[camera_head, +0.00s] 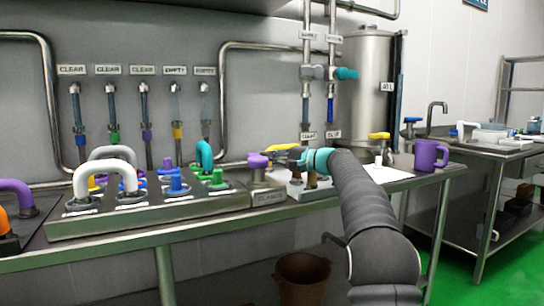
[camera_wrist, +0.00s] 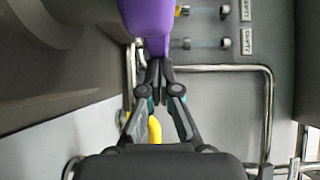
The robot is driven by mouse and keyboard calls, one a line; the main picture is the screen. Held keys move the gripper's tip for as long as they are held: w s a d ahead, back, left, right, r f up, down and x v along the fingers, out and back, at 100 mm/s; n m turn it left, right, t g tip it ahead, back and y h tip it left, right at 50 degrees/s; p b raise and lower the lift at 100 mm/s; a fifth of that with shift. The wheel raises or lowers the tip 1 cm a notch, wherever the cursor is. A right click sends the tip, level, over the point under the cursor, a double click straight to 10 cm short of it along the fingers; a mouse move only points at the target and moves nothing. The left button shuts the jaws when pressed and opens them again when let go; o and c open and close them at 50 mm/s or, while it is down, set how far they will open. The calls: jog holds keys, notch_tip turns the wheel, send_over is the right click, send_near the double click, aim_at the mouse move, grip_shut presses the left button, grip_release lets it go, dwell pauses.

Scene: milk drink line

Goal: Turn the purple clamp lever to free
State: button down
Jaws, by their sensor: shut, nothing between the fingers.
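The purple clamp lever (camera_head: 258,161) sits on a small grey block with a label on its front, which seems to read CLAMPED. In the wrist view a large purple part (camera_wrist: 147,18), which looks like this lever, comes down from the top edge to my fingertips. My gripper (camera_head: 292,155) is just right of the lever at about its height. In the wrist view my gripper (camera_wrist: 158,66) has its fingertips together and holds nothing. The tips are at the purple part's end; I cannot tell whether they touch it.
A yellow handle (camera_head: 283,147) shows behind my gripper. Left of the lever, a panel (camera_head: 150,218) carries white arched pipes and coloured knobs. A purple mug (camera_head: 428,156) stands at the table's right end. A brown bucket (camera_head: 302,278) is below the table.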

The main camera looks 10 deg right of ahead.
jog(key=shift+w+a, duration=0.3)
jog(key=shift+a, duration=0.45)
dwell(0.3)
